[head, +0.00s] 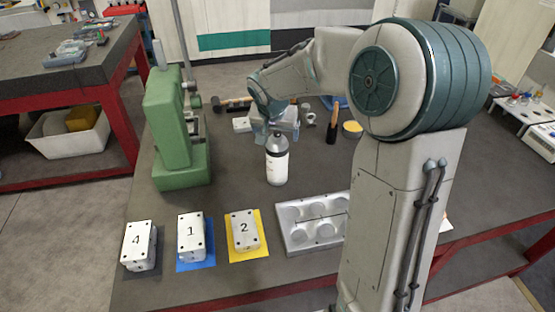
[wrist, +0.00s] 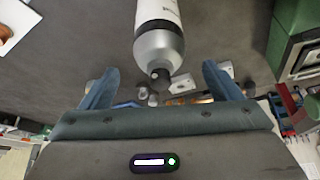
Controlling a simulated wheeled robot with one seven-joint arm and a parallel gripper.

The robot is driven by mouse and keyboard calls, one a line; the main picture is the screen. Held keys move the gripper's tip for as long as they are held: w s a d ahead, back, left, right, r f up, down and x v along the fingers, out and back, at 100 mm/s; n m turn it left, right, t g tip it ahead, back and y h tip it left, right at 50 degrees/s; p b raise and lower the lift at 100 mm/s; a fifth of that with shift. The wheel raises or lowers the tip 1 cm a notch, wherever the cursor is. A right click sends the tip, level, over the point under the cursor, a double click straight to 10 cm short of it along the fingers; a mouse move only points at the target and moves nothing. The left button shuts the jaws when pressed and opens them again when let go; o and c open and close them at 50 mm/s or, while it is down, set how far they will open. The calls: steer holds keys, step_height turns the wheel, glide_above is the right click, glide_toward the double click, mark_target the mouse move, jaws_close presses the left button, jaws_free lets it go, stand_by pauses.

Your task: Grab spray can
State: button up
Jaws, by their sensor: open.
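The spray can (head: 277,162) is white with a grey shoulder and a dark nozzle. It stands upright on the dark table, near the middle of the head view. In the wrist view the spray can (wrist: 158,40) comes in from the top centre, with its nozzle pointing toward my gripper. My gripper (wrist: 158,80) is open, with one blue-grey finger on each side, and nothing is held. In the head view my gripper (head: 272,125) is just behind and above the can's top. The fingertips are partly hidden there, and I cannot tell if they touch the can.
A green press (head: 178,130) stands left of the can. White blocks numbered 4 (head: 138,243), 1 (head: 191,235) and 2 (head: 243,230) sit along the front on coloured mats. A grey mould tray (head: 313,222) lies front right.

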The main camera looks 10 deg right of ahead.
mark_target(277, 159)
steer(key=shift+p+x, duration=0.7)
steer(key=shift+x, duration=2)
steer(key=shift+w+r, duration=0.1)
steer(key=shift+w, duration=0.05)
steer(key=c, duration=1.7)
